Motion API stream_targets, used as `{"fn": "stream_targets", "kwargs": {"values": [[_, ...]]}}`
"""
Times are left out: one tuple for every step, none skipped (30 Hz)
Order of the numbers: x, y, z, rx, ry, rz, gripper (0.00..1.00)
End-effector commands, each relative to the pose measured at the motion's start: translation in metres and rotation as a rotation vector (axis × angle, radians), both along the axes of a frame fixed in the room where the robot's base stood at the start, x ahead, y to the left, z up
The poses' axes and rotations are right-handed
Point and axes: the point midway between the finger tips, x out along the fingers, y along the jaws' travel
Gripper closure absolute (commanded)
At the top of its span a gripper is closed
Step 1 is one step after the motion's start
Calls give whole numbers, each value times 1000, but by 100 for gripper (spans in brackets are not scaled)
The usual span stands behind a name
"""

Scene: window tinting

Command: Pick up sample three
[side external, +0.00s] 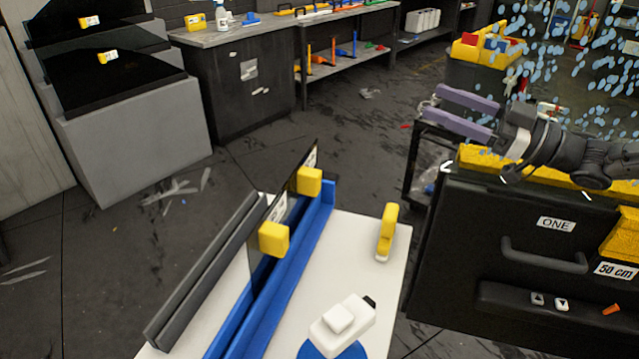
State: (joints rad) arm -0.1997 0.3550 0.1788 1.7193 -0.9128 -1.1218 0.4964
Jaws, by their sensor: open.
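Two yellow blocks, a near one (273,239) and a far one (310,181), are on the pane. White labels on the pane are too oblique to read, so I cannot tell which sample it is. My gripper (431,102) is at the upper right, with its two purple fingers apart and pointing left. It is empty, well away from the rack and above the floor area behind it.
A yellow-handled tool (386,232) and a white device (342,325) are on the white tabletop (361,276). A black case marked ONE (470,290) stands at the right, below my arm.

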Motion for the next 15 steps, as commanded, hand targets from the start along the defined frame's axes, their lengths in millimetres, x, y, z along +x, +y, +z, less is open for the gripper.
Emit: {"fn": "stream_targets", "kwargs": {"values": [[4,16,-31,-2,32,53,30],[5,23,-46,-4,46,82,30],[7,33,-67,-10,68,110,30],[7,39,-83,-16,85,128,30],[8,44,-98,-23,104,140,30],[10,49,-117,-33,130,149,30],[10,53,-130,-38,149,155,30],[10,56,-141,-41,165,160,30],[9,59,-154,-45,185,165,30],[9,61,-162,-48,199,167,30],[8,63,-168,-50,209,170,30],[7,65,-174,-53,219,173,30],[7,67,-177,-55,224,175,30],[7,69,-179,-55,226,177,30],[7,74,-180,-56,227,180,30]]}}
